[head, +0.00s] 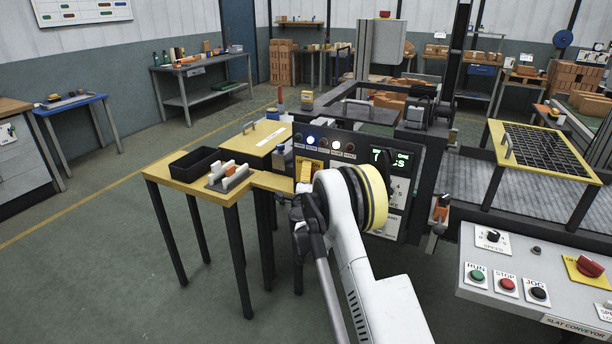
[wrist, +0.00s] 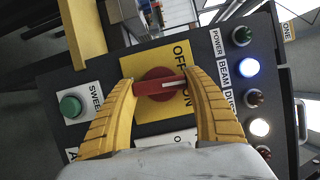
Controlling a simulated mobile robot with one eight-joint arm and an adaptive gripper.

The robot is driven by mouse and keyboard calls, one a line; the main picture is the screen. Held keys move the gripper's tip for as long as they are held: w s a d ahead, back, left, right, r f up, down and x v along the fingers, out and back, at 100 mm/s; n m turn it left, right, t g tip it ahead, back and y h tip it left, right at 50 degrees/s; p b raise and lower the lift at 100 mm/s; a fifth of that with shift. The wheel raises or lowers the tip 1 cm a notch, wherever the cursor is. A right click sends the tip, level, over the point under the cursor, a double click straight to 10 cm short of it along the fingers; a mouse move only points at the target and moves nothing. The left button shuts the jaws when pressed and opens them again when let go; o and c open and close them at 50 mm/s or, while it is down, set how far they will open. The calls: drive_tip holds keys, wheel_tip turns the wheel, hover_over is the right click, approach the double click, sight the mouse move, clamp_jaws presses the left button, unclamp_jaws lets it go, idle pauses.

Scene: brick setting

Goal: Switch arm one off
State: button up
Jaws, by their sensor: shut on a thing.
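A red rotary switch (wrist: 158,84) sits on a yellow plate (wrist: 150,60) marked OFF and ON, on a dark control panel (wrist: 222,88). Its handle lies nearly level across the wrist view, with a white mark towards the right end. My gripper (wrist: 160,86) is shut on the handle, one yellow finger at each end. The fingers cover part of the lettering, so I cannot tell which word the mark points to. In the head view my gripper (head: 305,188) is at the panel (head: 352,146), and the switch is hidden. A display (head: 402,160) there is lit green.
On the panel are a green button (wrist: 71,106) and a row of lamps, with the BEAM lamp (wrist: 249,67) lit. A yellow table (head: 185,184) with a black tray (head: 195,163) stands left. A conveyor console (head: 535,275) stands right. Open floor lies at left.

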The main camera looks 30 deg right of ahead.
drive_tip(key=n+g+p, duration=0.1)
drive_tip(key=n, duration=0.3)
drive_tip(key=shift+r+g, duration=0.1)
drive_tip(key=shift+g, duration=0.3)
drive_tip(key=shift+n+g+p, duration=0.65)
drive_tip(key=shift+n+g, duration=0.45)
drive_tip(key=shift+n, duration=0.9)
drive_tip(key=o, duration=1.2)
drive_tip(key=v, duration=1.2)
